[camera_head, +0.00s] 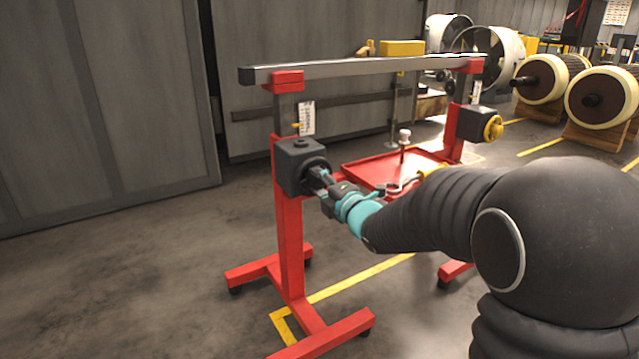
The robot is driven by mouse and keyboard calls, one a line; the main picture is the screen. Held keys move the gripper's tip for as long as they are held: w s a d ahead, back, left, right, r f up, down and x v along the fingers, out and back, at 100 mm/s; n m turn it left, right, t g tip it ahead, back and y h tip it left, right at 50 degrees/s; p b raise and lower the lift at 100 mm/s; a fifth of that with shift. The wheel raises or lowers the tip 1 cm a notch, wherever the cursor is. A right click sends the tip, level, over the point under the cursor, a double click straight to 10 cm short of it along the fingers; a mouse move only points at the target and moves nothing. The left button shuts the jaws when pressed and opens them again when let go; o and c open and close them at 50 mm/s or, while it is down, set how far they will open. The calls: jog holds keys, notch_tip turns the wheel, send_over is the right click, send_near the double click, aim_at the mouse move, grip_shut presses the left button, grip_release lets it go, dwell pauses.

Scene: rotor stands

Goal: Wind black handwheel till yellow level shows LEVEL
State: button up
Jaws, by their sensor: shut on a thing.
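The black handwheel (314,165) is on the side of a dark gearbox on the left red post, largely hidden by my gripper. My gripper (322,180) is at the wheel and shut on it; the fingers are small and partly hidden. A yellow box that looks like the level (402,48) shows just above the grey beam (370,68). I cannot tell whether it rests on the beam or stands behind it, and no reading is legible. The beam spans both red posts, and its left end looks slightly lower in the picture.
The right post carries another gearbox with a yellow handwheel (493,128). A red tray (375,170) with small items lies between the posts. Red feet (325,335) spread over the floor. Large rollers (603,100) stand at right. The floor at left is clear.

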jog(key=shift+n, duration=0.6)
jog(key=o, duration=1.1)
jog(key=shift+a, duration=0.1)
jog(key=shift+o, duration=0.2)
jog(key=shift+s+d, duration=0.5)
jog(key=v, duration=1)
jog(key=shift+s+d, duration=0.2)
jog(key=shift+s, duration=0.2)
